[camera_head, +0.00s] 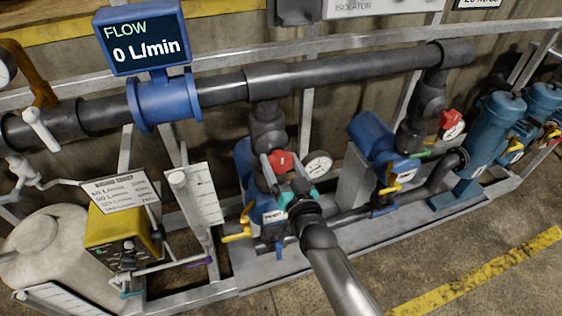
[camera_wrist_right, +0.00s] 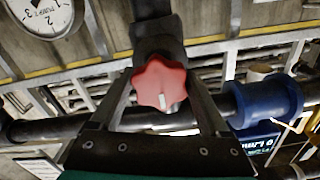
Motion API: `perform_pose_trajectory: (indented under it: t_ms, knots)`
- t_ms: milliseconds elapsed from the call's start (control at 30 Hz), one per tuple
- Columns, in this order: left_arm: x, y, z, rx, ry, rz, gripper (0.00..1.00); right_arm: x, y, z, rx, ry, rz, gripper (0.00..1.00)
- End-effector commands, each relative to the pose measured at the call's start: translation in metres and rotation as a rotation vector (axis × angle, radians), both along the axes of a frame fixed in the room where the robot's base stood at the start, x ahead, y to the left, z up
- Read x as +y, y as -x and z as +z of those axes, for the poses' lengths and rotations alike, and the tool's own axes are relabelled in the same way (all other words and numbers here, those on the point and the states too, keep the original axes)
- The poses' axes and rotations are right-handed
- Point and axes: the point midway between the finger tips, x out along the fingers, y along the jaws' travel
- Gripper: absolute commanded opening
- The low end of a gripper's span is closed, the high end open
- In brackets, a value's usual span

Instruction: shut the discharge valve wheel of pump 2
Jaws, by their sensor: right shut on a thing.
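A red lobed valve wheel (camera_head: 278,160) sits on the dark vertical pipe above the nearer blue pump (camera_head: 262,205). My right gripper (camera_head: 281,170) is at this wheel, its fingers on either side, shut on it. In the right wrist view the red wheel (camera_wrist_right: 158,83) shows between the two fingers, with a pale mark on its face. A second red wheel (camera_head: 451,124) is on the farther pump's riser, with no gripper at it. The pump numbers are too small to read surely. My left gripper is out of view.
A blue flow meter (camera_head: 165,103) on the upper pipe reads 0 L/min. A round gauge (camera_head: 318,164) stands just right of the held wheel. Yellow-handled valves (camera_head: 238,231) sit low by the pumps. A yellow dosing unit (camera_head: 125,232) and tank are at left. Open floor lies at lower right.

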Motion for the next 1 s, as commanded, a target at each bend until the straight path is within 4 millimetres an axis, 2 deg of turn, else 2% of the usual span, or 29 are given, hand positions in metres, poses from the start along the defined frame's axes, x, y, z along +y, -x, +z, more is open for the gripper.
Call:
perform_pose_trajectory:
  t_ms: [67,100,233,267,500,667,1000]
  knots:
    - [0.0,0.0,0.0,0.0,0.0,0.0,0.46,0.0,0.0,0.0,0.003,-0.007,0.0,0.24]
    - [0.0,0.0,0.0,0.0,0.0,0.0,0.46,0.0,0.0,0.0,0.002,-0.007,0.0,0.83]
    - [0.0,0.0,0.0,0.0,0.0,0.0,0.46,0.0,0.0,0.0,0.002,-0.005,0.0,0.98]
    - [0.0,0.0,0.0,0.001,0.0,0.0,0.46,0.0,0.0,0.0,0.002,-0.005,0.0,1.0]
    - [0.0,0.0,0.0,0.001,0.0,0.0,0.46,0.0,0.001,0.0,0.001,-0.003,0.0,1.0]
    - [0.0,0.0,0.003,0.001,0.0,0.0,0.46,-0.003,0.01,-0.001,0.003,-0.001,0.0,1.0]
    - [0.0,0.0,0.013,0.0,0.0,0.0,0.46,-0.021,0.066,-0.001,0.004,0.0,0.0,1.0]
